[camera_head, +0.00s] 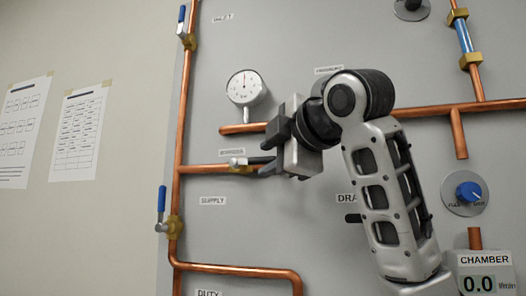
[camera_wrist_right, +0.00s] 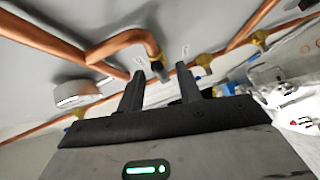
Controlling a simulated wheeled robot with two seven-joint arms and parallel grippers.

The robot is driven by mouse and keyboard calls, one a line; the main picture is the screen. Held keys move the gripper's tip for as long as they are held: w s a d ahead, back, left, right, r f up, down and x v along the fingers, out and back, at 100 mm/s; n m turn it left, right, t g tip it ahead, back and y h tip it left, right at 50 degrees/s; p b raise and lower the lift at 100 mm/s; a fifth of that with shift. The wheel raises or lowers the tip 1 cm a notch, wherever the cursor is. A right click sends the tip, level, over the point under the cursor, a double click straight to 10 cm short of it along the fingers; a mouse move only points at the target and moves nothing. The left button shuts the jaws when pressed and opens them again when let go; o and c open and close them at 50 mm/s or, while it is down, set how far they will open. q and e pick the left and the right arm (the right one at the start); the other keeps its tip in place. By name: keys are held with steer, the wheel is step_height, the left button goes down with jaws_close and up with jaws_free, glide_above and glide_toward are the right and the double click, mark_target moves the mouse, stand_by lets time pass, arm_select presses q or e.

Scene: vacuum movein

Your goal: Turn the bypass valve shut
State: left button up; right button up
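A valve with a brass body and a pale lever (camera_head: 250,161) sits on a horizontal copper pipe left of centre. Its lever lies roughly along the pipe, and its right end is hidden near my gripper. The small label (camera_head: 231,152) above it is too blurred to read surely as bypass. My right gripper (camera_head: 268,150) comes from the right with its dark fingers pointing left around the lever's end; contact cannot be told. In the right wrist view its fingers (camera_wrist_right: 160,75) stand apart, with a dark-ended fitting (camera_wrist_right: 159,70) beyond the gap. My left gripper is not in view.
A round gauge (camera_head: 246,88) is just above the valve. Blue-handled valves (camera_head: 161,200) sit on the left vertical pipe, labelled SUPPLY. A blue knob (camera_head: 468,191) and a CHAMBER display (camera_head: 480,284) reading 0.0 are at right. Papers (camera_head: 80,130) hang on the left wall.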

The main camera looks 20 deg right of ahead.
mark_target(253, 161)
steer(key=shift+p+x, duration=0.3)
steer(key=shift+x, duration=1.15)
jaws_close()
